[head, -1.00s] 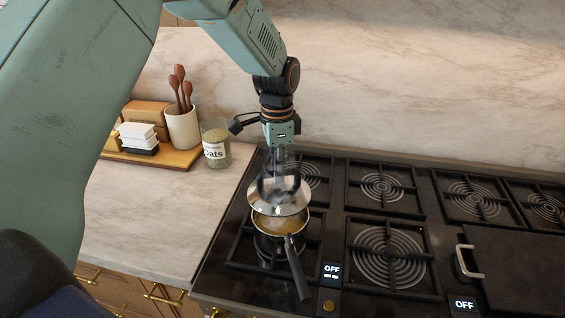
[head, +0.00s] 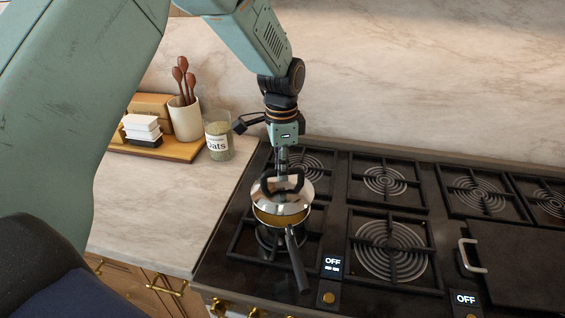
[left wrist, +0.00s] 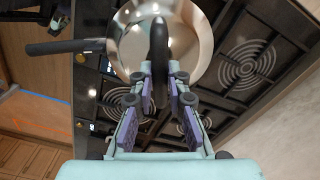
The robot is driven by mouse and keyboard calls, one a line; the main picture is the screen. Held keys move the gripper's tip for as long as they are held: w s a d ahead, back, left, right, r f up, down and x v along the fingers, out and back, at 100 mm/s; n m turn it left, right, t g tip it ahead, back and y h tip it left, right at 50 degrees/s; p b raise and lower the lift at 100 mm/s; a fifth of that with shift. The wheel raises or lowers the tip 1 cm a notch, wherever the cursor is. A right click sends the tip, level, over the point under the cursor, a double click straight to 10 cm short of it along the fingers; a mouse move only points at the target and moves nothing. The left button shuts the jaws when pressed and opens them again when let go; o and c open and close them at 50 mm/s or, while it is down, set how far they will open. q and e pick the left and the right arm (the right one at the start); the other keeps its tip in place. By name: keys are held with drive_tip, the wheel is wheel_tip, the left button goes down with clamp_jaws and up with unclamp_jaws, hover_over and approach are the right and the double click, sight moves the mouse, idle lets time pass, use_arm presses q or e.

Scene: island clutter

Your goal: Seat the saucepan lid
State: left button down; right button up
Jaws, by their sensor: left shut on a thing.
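The shiny steel saucepan lid (head: 290,205) with a dark loop handle is right over the saucepan (head: 281,219). My left gripper (head: 283,180) points down from above and is shut on the lid's handle, which stands between its fingers in the left wrist view (left wrist: 160,75). The lid (left wrist: 195,25) covers most of the pan there. A golden-brown strip of the pan shows under the lid's front edge; I cannot tell whether the lid touches the rim. The pan's dark handle (head: 297,260) points toward the front. My right gripper is not in view.
The pan stands on the front left burner of the black hob (head: 335,225). At left on the marble counter (head: 150,210) are an oats jar (head: 218,140), a utensil crock (head: 185,120) and a wooden board (head: 185,151) with stacked containers. A dark griddle plate (head: 525,255) lies at right.

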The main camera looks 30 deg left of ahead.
sight(282, 184)
use_arm(q)
drive_tip(key=shift+s+a+f, duration=0.1)
drive_tip(key=shift+a+f, duration=0.3)
drive_tip(key=shift+f, duration=0.35)
drive_tip(key=shift+f+b, duration=0.3)
drive_tip(key=shift+w+d+f, duration=0.2)
drive_tip(key=shift+w+f, duration=0.05)
drive_tip(key=shift+f, duration=0.1)
drive_tip(key=shift+d, duration=0.25)
drive_tip(key=shift+s+a+f, duration=0.1)
drive_tip(key=shift+s+f, duration=0.1)
drive_tip(key=shift+a+f, duration=0.15)
drive_tip(key=shift+w, duration=0.15)
drive_tip(key=shift+d, duration=0.3)
drive_tip(key=shift+a+r+p, duration=0.2)
drive_tip(key=shift+a+p, duration=0.15)
drive_tip(key=shift+p, duration=0.05)
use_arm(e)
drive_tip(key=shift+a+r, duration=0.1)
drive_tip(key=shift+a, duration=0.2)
use_arm(q)
drive_tip(key=shift+d+f, duration=0.1)
drive_tip(key=shift+d, duration=0.1)
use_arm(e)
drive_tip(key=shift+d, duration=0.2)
